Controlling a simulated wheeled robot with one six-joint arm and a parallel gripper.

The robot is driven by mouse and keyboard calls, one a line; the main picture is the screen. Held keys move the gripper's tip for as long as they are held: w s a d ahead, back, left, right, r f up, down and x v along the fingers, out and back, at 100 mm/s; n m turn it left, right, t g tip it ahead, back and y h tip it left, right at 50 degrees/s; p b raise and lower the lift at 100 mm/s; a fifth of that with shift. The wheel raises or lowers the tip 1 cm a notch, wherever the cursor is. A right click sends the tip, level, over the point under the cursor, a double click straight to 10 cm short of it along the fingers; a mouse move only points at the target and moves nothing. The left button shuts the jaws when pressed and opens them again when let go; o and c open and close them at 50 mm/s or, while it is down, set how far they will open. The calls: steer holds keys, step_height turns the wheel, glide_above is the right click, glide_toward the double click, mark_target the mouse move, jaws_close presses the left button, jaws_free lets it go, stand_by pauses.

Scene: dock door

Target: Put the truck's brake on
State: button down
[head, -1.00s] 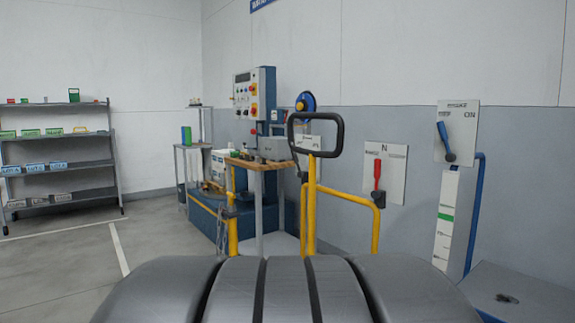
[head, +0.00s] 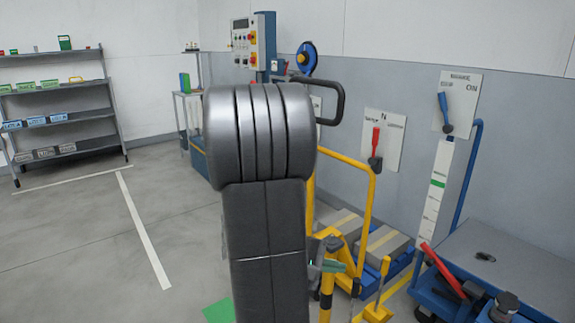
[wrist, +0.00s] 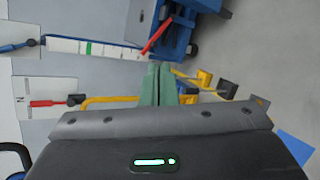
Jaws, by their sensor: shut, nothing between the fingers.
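A blue truck (head: 428,300) stands at the lower right of the head view, with a grey deck and a red lever (head: 443,270) slanting up to the left. The red lever also shows in the wrist view (wrist: 157,37). A wall panel (head: 459,82) whose small print looks like "BRAKE" and "ON" carries a blue lever (head: 444,112), tilted a little left of upright. I cannot tell for sure which lever works the brake. My gripper (wrist: 161,70) has green fingers, pressed together and empty. In the head view it is partly hidden behind my arm, left of the truck and apart from both levers.
Another panel marked N (head: 391,148) has an upright red lever (head: 375,150). A blue pipe (head: 470,200) rises beside the truck. Shelves (head: 60,115) stand far left; the floor there is clear.

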steer(key=w+a+r+n+t+h+p, duration=0.2)
steer(key=w+a+r+t, duration=0.4)
steer(key=r, duration=0.4)
steer(key=w+n+t+p, duration=0.1)
steer(key=w+n, duration=0.1)
steer(key=shift+w+a+r+h, duration=0.3)
steer(key=shift+a+r+h, duration=0.05)
steer(key=shift+a+h, duration=0.05)
steer(key=shift+w, duration=0.1)
